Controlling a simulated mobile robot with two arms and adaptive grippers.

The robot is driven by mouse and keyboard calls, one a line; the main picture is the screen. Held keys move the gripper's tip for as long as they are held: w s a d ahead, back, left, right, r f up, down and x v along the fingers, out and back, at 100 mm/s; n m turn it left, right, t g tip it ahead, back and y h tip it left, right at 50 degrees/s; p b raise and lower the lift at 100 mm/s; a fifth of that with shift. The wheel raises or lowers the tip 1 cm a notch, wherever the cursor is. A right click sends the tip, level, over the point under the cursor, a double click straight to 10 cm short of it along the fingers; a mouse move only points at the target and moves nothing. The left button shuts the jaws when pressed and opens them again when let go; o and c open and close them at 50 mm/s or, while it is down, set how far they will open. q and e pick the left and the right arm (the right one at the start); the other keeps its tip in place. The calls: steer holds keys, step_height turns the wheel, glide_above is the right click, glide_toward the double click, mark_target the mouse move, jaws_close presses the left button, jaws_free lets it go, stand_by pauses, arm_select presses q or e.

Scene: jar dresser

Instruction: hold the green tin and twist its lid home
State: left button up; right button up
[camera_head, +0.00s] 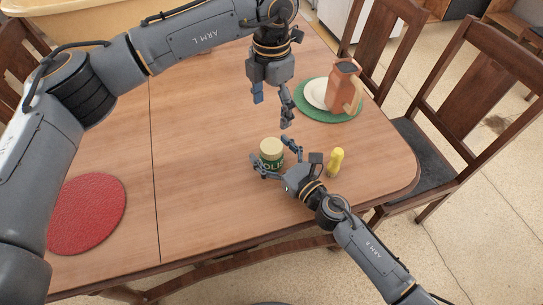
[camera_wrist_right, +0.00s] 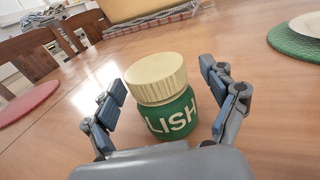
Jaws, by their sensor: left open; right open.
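The green tin (camera_head: 271,161) stands upright on the wooden table, with white lettering on its side. Its cream ribbed lid (camera_head: 271,146) sits on top; whether it is fully seated I cannot tell. In the right wrist view the tin (camera_wrist_right: 172,122) and lid (camera_wrist_right: 156,79) show between the fingers. My right gripper (camera_head: 272,156) is open, low over the table, with its fingers on either side of the tin and gaps visible. My left gripper (camera_head: 272,111) is open and empty, pointing down above the table, higher than the tin and lid.
A yellow bottle-shaped item (camera_head: 335,163) stands right of my right gripper. An orange pitcher (camera_head: 343,88) and a white plate (camera_head: 317,93) are on a green mat (camera_head: 322,117) at the back right. A red round mat (camera_head: 87,213) lies at left. The table's middle is clear.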

steer(key=v, duration=1.2)
steer(key=shift+d, duration=0.1)
